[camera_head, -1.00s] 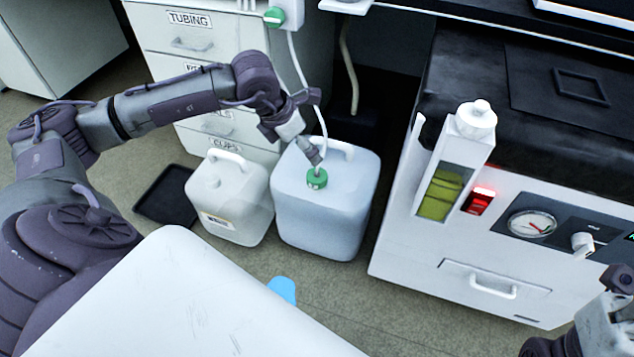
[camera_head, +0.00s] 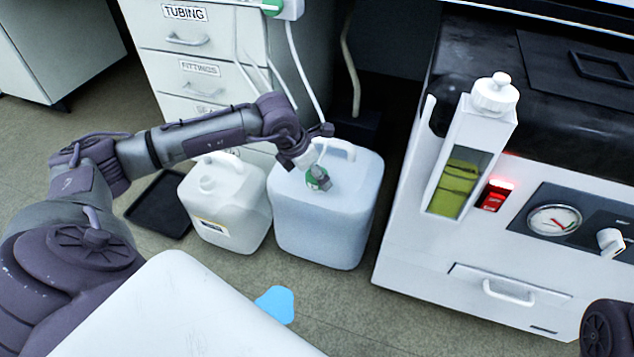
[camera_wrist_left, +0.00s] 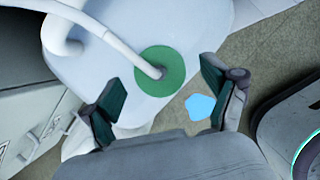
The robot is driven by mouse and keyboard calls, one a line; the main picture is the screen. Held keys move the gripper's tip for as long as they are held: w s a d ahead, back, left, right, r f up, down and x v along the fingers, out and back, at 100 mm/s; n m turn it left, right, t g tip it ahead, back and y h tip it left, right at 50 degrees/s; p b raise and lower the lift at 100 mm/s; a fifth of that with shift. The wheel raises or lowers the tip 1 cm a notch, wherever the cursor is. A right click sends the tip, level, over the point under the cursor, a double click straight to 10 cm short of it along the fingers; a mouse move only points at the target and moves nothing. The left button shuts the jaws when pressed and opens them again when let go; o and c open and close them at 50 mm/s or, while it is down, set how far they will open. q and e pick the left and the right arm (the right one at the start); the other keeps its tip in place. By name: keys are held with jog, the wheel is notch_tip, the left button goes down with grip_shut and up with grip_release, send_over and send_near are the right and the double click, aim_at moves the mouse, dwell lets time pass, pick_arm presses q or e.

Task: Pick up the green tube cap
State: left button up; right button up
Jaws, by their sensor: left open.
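The green tube cap (camera_head: 311,182) sits on top of the translucent large jug (camera_head: 325,225), with a white tube running up from its middle. In the left wrist view the cap (camera_wrist_left: 160,71) is a green disc just beyond and between my two fingers. My left gripper (camera_head: 320,176) is at the cap and partly covers it in the head view. Its dark green-padded fingers (camera_wrist_left: 163,92) are spread, one on each side of the cap, and hold nothing. I cannot tell whether they touch the cap. My right gripper is out of view; only part of that arm shows at lower right.
A smaller whitish jug (camera_head: 228,212) stands close on the left, with a black tray (camera_head: 160,205) beside it. A drawer cabinet (camera_head: 200,60) is behind. A white instrument (camera_head: 450,265) stands to the right. A blue patch (camera_head: 275,304) lies on the floor in front.

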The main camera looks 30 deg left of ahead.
pick_arm(q)
jog(key=shift+w+f, duration=0.15)
jog(key=shift+f, duration=0.15)
jog(key=c, duration=1.3)
jog(key=shift+r, duration=0.15)
